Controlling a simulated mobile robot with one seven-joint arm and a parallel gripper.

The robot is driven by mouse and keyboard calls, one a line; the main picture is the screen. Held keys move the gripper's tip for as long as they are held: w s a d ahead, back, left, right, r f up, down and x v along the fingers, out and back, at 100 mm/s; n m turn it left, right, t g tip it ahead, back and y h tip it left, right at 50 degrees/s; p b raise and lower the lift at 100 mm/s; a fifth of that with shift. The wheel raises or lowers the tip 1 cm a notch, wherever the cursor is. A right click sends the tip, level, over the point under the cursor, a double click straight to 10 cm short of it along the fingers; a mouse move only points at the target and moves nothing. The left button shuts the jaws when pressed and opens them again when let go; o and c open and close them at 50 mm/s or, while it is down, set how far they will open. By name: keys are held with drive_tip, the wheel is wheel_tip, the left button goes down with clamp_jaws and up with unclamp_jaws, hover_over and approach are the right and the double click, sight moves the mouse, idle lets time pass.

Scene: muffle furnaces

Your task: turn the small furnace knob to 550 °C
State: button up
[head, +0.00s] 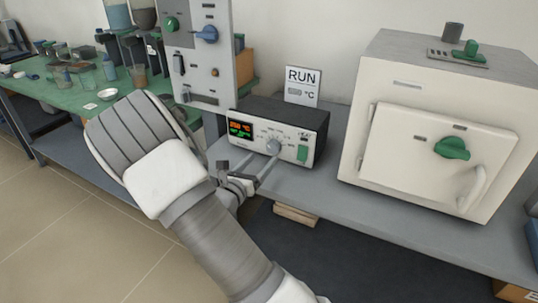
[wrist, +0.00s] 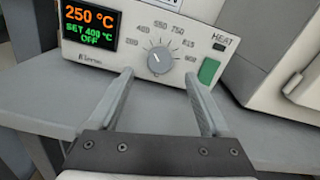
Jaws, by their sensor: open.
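The small furnace knob (wrist: 160,58) is a grey round dial on the white front of a dark-topped control box; it also shows in the head view (head: 273,146). Numbers ring its upper side. The display (wrist: 90,25) reads 250 °C in orange and SET 400 °C, OFF in green. My gripper (wrist: 158,76) is open and empty. In the wrist view its two fingertips lie left and right of the knob and slightly below it. In the head view my gripper (head: 250,168) is just in front of the box. I cannot tell whether a fingertip touches the knob.
A green switch (wrist: 208,70) sits right of the knob. A RUN card (head: 302,87), apparently reading 550 °C, stands behind the box. A large white furnace (head: 395,90) with a green handle is at the right. A tall grey panel (head: 200,55) rises at the left.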

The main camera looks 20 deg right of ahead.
sight(271, 149)
drive_tip(key=b+x, duration=0.1)
drive_tip(key=x, duration=0.5)
clamp_jaws()
idle(0.3)
drive_tip(key=shift+m, duration=0.3)
drive_tip(key=m+b, duration=0.1)
drive_tip(key=m, duration=0.2)
drive_tip(key=shift+f+b, duration=0.1)
drive_tip(key=shift+b, duration=0.25)
drive_tip(key=shift+s+m+b, duration=0.1)
drive_tip(key=shift+m+b, duration=0.5)
drive_tip(key=shift+m, duration=0.4)
